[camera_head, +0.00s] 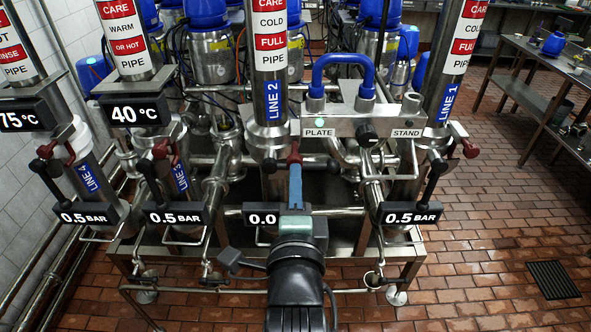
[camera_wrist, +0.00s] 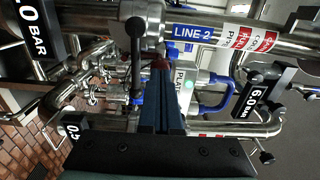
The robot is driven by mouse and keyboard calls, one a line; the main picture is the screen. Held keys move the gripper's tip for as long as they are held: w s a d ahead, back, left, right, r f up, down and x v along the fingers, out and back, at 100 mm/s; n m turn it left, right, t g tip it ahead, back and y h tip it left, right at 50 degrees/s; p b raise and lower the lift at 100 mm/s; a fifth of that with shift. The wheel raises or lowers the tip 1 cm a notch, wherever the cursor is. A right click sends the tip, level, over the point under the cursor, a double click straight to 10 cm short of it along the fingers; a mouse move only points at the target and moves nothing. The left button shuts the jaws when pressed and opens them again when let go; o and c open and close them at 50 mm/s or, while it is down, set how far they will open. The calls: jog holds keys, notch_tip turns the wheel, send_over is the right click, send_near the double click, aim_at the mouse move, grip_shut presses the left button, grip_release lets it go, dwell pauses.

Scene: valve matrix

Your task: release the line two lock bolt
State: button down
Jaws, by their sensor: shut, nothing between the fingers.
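The line two pipe (camera_head: 270,105) stands upright in the middle of the head view, with a blue LINE 2 label; that label (camera_wrist: 193,32) also shows in the wrist view. The line two lock bolt has a red knob (camera_head: 293,154) at the pipe's lower right side. My gripper (camera_head: 295,168) is shut, its blue fingers pointing up at the red knob from below. In the wrist view the fingertips (camera_wrist: 160,72) overlap the knob; contact cannot be told. A black ball-ended lever (camera_wrist: 135,28) is beside the fingers. My gripper partly hides the line two pressure display (camera_head: 262,218), reading 0.0.
Neighbouring lines have similar red knobs, such as the right one (camera_head: 470,150), and displays reading 0.5 BAR (camera_head: 411,213). A metal plate box (camera_head: 345,127) with a blue loop pipe (camera_head: 342,62) is close right of line two. Tiled floor (camera_head: 480,265) is open at right.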

aim_at(296, 158)
jog(key=shift+w, duration=0.35)
jog(key=w, duration=0.3)
jog(key=shift+w+b, duration=0.2)
jog(key=shift+b, duration=0.15)
jog(key=shift+s+r, duration=0.1)
jog(key=shift+r, duration=0.05)
